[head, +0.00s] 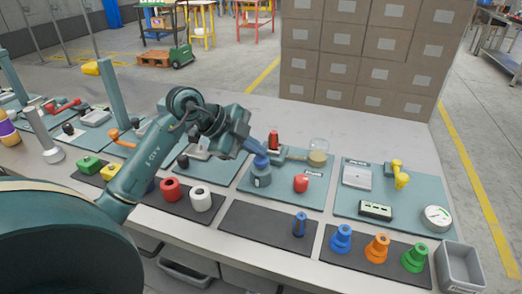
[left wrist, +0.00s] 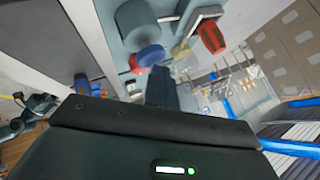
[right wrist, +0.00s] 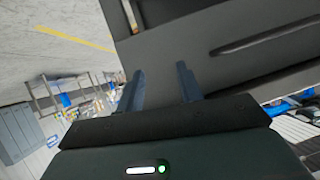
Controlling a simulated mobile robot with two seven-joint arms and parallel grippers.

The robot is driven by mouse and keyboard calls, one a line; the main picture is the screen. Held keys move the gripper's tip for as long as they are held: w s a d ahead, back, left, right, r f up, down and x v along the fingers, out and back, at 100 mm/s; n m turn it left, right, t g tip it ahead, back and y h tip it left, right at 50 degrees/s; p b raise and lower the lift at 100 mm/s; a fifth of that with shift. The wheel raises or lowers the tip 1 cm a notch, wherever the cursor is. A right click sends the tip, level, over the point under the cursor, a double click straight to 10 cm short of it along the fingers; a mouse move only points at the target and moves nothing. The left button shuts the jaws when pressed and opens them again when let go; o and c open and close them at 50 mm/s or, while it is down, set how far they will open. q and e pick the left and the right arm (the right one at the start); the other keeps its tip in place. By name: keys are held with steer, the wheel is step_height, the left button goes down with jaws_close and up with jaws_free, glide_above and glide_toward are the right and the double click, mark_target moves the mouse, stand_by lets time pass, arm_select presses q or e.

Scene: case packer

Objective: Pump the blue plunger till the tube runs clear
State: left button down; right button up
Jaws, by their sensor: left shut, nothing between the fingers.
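The blue plunger (head: 262,161) tops a grey-teal pump body (head: 261,179) standing upright on a teal mat. The plunger also shows in the left wrist view (left wrist: 151,55). My left gripper (head: 259,149) is shut and empty, its fingertips just above the plunger in the head view; I cannot tell whether they touch. Its fingers show together in the left wrist view (left wrist: 160,87). Behind the pump stand a red-topped upright part (head: 274,140) and a clear round vessel with amber contents (head: 318,155). I cannot make out the tube's colour. My right gripper (right wrist: 161,85) is open and empty.
A red knob (head: 301,183) sits right of the pump. A dark mat (head: 250,222) with a small blue piece lies in front. Blue, orange and green pieces (head: 377,249) stand front right beside a grey bin (head: 461,267). Stacked cartons (head: 370,50) rise behind the bench.

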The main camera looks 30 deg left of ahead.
mark_target(256, 159)
arm_select(q)
steer(key=shift+r+p, duration=1.3)
step_height(256, 159, up, 5)
steer(key=p, duration=0.5)
